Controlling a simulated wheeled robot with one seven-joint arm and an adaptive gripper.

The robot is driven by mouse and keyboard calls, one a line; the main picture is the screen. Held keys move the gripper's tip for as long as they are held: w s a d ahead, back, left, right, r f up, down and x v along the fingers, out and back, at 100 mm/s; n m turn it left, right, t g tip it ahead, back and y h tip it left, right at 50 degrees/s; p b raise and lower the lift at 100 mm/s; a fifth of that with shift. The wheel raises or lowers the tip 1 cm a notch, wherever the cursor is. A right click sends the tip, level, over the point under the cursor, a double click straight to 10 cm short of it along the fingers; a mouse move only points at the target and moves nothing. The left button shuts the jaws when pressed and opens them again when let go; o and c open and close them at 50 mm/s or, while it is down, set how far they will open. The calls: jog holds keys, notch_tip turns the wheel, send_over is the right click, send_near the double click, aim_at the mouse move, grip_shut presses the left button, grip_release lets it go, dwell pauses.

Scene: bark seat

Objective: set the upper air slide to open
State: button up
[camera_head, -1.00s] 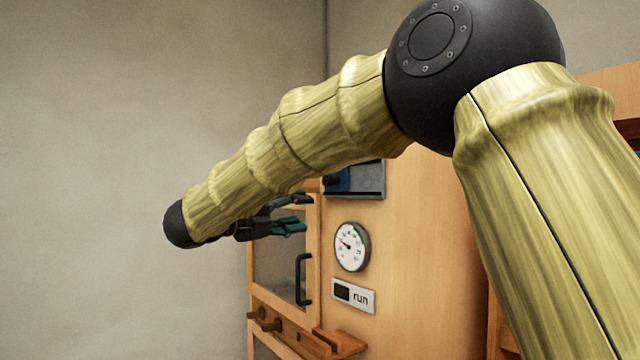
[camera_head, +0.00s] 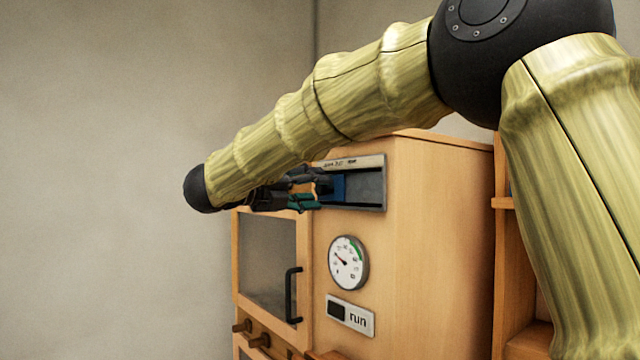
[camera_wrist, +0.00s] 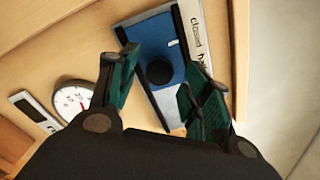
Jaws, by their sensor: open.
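The upper air slide (camera_head: 376,188) is a framed slot high on the wooden cabinet front. Its blue plate (camera_head: 338,187) shows at the slot's left part, with bare grey slot to the right. In the wrist view the blue plate (camera_wrist: 142,38) carries a round black knob (camera_wrist: 159,73), and the label strip beside it reads "closed" and "half". My gripper (camera_head: 312,190) is at the slide's left end, with green-padded fingers. In the wrist view my gripper (camera_wrist: 160,92) is open, one finger on each side of the knob. I cannot tell whether the fingers touch it.
Below the slide are a round dial gauge (camera_head: 348,262) and a "run" plate (camera_head: 350,316). A glazed door (camera_head: 266,262) with a black handle (camera_head: 291,295) is to their left, with wooden knobs (camera_head: 250,333) beneath. A plain wall fills the left side.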

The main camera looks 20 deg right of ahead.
jog(key=shift+x, duration=1.15)
jog(key=shift+a, duration=0.1)
jog(key=shift+c, duration=0.2)
grip_shut()
